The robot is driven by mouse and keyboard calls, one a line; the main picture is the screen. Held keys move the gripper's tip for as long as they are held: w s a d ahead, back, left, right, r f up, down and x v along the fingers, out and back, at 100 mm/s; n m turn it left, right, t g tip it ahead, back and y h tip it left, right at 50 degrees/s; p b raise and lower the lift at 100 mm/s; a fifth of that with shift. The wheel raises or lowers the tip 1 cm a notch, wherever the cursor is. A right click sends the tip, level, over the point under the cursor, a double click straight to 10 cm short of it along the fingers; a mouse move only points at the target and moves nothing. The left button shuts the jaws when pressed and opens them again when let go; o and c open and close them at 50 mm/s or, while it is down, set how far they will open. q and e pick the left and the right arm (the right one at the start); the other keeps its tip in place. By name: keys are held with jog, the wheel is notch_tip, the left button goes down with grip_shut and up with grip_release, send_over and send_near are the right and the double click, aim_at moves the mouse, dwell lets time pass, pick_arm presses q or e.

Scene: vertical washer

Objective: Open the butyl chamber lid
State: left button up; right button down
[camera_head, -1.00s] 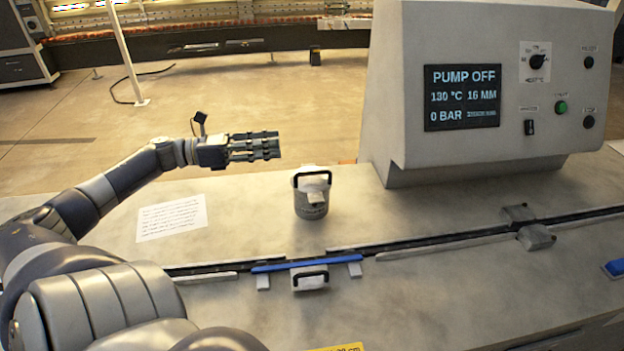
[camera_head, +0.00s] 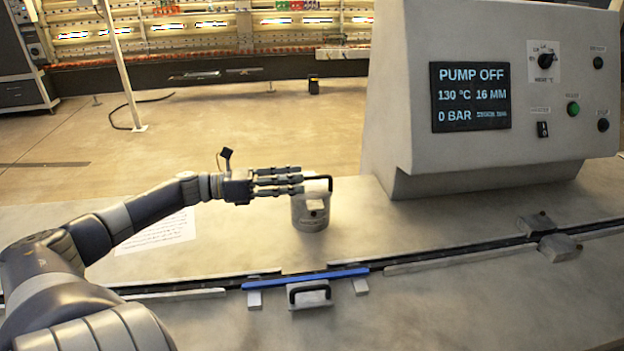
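The chamber is a grey cylindrical pot (camera_head: 310,215) standing upright on the machine's top, left of the control console. Its pale lid (camera_head: 316,187) is on it, with a black bar handle (camera_head: 329,181) at the upper right. My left gripper (camera_head: 301,180) comes in from the left at lid height. Its fingers are stretched out straight and apart, empty, and their tips overlap the lid's left side and the left part of the handle in this view. I cannot tell whether they touch it. My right gripper is out of view.
The control console (camera_head: 400,150) stands to the right; its screen (camera_head: 470,97) reads PUMP OFF, 130 °C, 16 MM, 0 BAR. In front of the pot are a blue bar (camera_head: 306,278) and a small block with a black handle (camera_head: 309,294). A paper sheet (camera_head: 165,235) lies left, partly behind my arm.

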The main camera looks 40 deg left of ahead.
aim_at(312, 178)
pick_arm(q)
jog(key=shift+x, duration=2.55)
jog(key=shift+c, duration=0.6)
grip_shut()
